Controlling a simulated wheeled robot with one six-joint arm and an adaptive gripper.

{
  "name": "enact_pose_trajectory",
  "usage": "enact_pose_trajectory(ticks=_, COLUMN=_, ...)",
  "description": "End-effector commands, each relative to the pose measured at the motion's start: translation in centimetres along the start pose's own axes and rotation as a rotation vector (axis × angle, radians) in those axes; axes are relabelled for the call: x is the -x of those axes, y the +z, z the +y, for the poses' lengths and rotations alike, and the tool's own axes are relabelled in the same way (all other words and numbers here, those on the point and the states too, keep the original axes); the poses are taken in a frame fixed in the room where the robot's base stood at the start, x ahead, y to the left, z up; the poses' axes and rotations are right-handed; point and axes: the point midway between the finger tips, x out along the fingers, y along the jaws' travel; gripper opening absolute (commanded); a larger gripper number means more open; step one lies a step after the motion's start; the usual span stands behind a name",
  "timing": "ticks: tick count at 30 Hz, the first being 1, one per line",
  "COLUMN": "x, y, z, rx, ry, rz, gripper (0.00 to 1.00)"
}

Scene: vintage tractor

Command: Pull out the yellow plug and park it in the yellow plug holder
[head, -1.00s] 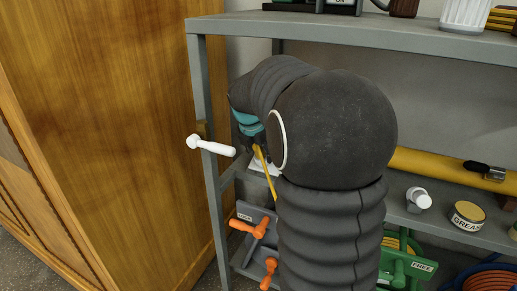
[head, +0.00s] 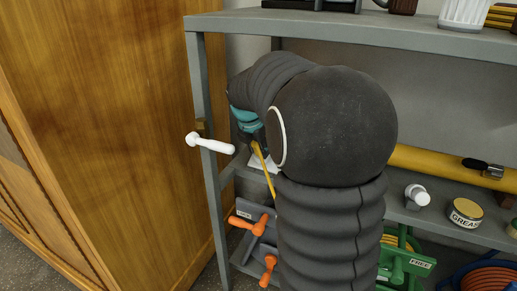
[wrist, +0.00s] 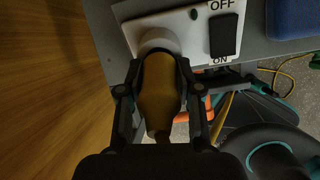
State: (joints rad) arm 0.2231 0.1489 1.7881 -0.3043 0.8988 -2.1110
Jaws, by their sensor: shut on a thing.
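The yellow plug (wrist: 160,88) is between the two fingers of my gripper (wrist: 158,68) in the wrist view, and the fingers are shut on it. Its far end meets the round white socket (wrist: 158,41) on a white plate (wrist: 198,38). I cannot tell whether its pins are in the socket. In the head view my arm hides the plug and most of my gripper (head: 248,130); a yellow cord (head: 264,172) hangs below. I cannot make out a yellow plug holder in either view.
A black switch (wrist: 223,36) marked OFF and ON is right of the socket. A wooden cabinet (head: 95,110) stands close on the left. The grey shelf (head: 345,38) spans above my arm. A white handle (head: 212,144) and orange handles (head: 250,226) are nearby.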

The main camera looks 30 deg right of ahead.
Motion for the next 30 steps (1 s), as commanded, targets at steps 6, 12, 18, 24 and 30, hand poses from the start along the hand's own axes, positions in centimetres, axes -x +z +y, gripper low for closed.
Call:
enact_pose_trajectory(ticks=6, x=0.9, y=0.0, z=0.1, rx=0.0, ry=0.001, rz=-0.001, gripper=0.0)
enact_pose_trajectory(ticks=12, x=1.6, y=-0.1, z=0.1, rx=0.0, ry=0.001, rz=-0.001, gripper=0.0)
enact_pose_trajectory(ticks=18, x=2.3, y=-0.1, z=0.1, rx=0.001, ry=0.0, rz=0.0, gripper=0.0)
enact_pose_trajectory(ticks=24, x=2.9, y=-0.2, z=0.1, rx=0.001, ry=0.0, rz=0.0, gripper=0.0)
enact_pose_trajectory(ticks=30, x=3.6, y=-0.3, z=0.1, rx=0.001, ry=0.0, rz=0.0, gripper=0.0)
